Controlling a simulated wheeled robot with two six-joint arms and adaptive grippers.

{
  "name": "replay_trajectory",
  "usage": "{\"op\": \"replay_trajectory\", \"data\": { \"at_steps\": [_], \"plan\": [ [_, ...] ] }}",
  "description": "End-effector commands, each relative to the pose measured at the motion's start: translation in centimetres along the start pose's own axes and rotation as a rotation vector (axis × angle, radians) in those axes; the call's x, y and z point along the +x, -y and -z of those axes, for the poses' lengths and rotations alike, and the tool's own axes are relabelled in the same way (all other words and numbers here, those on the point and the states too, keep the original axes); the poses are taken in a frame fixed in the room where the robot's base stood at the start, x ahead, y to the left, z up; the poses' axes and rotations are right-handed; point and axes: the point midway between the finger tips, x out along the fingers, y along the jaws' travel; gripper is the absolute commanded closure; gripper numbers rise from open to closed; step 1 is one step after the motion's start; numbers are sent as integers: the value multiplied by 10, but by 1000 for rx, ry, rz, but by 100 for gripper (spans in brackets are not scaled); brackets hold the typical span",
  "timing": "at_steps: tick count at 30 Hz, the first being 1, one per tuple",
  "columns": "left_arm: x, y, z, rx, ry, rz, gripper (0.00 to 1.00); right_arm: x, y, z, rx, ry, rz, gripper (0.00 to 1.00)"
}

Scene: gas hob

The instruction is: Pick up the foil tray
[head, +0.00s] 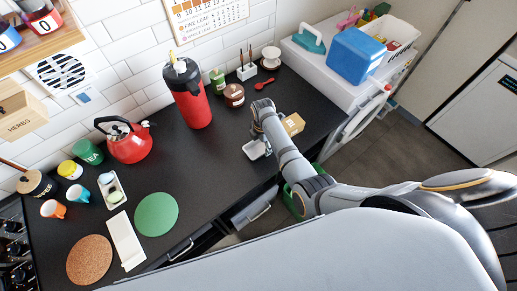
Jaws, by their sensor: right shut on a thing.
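The foil tray (253,150) is a small, shallow silver-grey tray at the right part of the dark counter, near its front edge. My right arm reaches in from the lower right, and my right gripper (259,136) points down at the tray's back edge. It is shut on the tray. The arm's wrist hides part of the fingers and the tray's right side. I cannot tell whether the tray is off the counter. My left gripper is not in view.
A small cardboard box (293,124) sits just right of my right wrist. A red flask (190,95), red kettle (128,142) and brown jar (234,95) stand behind. A green round mat (156,214) lies left. The counter between the mat and tray is clear.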

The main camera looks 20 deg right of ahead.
Motion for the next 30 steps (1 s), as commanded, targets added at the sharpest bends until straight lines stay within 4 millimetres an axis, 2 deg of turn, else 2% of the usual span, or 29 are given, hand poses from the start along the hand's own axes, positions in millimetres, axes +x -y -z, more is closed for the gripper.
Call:
{"op": "replay_trajectory", "data": {
  "at_steps": [10,13,15,17,23,27,30],
  "plan": [
    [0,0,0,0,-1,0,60,-6,0,0,0,0,1,53],
    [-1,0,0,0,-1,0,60,-18,-1,0,0,0,-1,53],
    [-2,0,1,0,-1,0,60,-34,-1,0,1,1,-4,53],
    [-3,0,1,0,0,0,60,-43,11,-2,1,1,-1,53],
    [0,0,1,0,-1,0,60,-90,51,-10,1,3,-1,53],
    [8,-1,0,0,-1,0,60,-104,89,-17,0,3,3,53],
    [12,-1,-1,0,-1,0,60,-114,110,-21,0,4,2,53]
  ]
}}
